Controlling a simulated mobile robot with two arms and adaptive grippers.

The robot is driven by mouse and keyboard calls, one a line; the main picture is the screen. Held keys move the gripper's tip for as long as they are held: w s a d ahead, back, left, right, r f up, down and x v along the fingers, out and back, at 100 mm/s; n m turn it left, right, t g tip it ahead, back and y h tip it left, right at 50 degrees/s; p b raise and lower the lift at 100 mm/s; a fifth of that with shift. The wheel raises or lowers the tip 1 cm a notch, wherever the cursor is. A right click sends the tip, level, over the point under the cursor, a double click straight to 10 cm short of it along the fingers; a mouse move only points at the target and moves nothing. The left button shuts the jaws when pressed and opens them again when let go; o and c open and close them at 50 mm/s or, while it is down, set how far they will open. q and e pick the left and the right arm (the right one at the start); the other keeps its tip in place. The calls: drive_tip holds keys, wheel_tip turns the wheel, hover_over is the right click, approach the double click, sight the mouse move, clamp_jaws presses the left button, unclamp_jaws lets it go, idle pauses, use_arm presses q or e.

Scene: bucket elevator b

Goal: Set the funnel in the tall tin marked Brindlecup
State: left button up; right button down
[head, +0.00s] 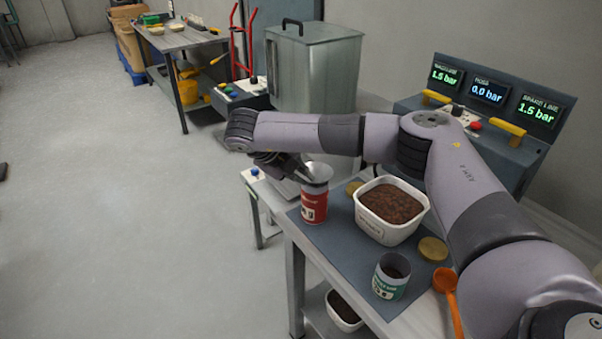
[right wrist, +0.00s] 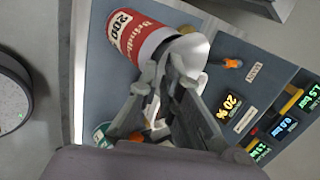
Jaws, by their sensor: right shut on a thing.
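The red tin (head: 314,207) stands upright on the grey-blue mat; in the right wrist view its label reads "brindle…" and "200" (right wrist: 135,40). The pale metal funnel (head: 319,172) is at the tin's mouth, its wide end up; it also shows in the right wrist view (right wrist: 192,50). Its spout is hidden, so I cannot tell how deep it sits. My right gripper (head: 300,171) is shut on the funnel at its left side, and its fingers show beside the tin's top in the right wrist view (right wrist: 163,75). My left gripper is not in view.
A white tub (head: 397,236) of brown grounds stands right of the tin. A green-labelled tin (head: 391,277), an orange scoop (head: 446,283) and a gold lid (head: 433,249) are nearer. A control panel (head: 487,95) stands behind.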

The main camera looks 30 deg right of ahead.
drive_tip(key=shift+f, duration=0.2)
drive_tip(key=c, duration=1.7)
unclamp_jaws()
drive_tip(key=shift+r, duration=0.1)
wheel_tip(320, 180, up, 8)
drive_tip(key=p, duration=0.4)
